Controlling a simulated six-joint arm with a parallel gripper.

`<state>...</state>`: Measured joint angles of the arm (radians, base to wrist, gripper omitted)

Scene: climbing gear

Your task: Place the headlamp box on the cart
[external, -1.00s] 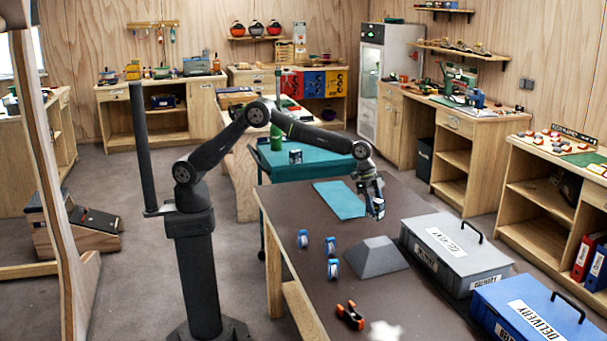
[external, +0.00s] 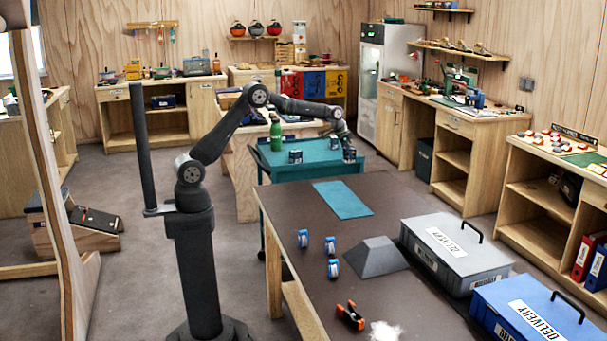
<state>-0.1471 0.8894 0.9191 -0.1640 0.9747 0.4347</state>
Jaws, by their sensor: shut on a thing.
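My gripper (external: 348,149) is at the right side of the teal cart (external: 318,168), beyond the brown table. It is shut on the headlamp box (external: 349,157), a small dark box with a pale band. The box is over or on the right part of the cart's top; I cannot tell whether it touches the surface. The fingers are small and partly hidden here.
A similar dark item (external: 295,156) and a green bottle (external: 275,134) stand on the cart.

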